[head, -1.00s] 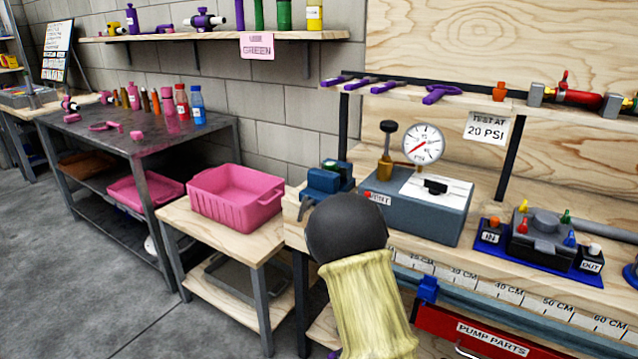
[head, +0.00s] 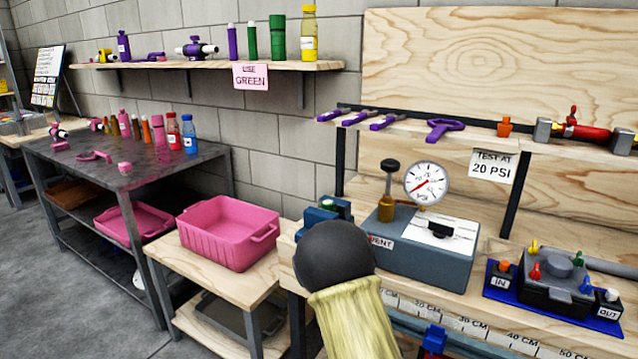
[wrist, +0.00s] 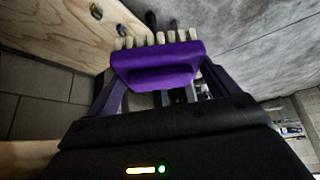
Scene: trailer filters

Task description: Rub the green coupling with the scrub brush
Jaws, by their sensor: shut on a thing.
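The purple scrub brush (wrist: 155,65) with pale bristles is between the fingers of my gripper (wrist: 160,85) in the wrist view. My gripper is shut on it, with the bristles facing away from the palm. In the head view my arm hides the gripper and brush. A small green piece (head: 343,207) shows at the blue vise (head: 314,216) on the bench, partly behind my arm. It may be the green coupling, but I cannot tell its shape.
A grey test box with a gauge (head: 425,183) stands right of the vise. A pink bin (head: 228,232) sits on the low wooden table at left. Open floor lies at lower left.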

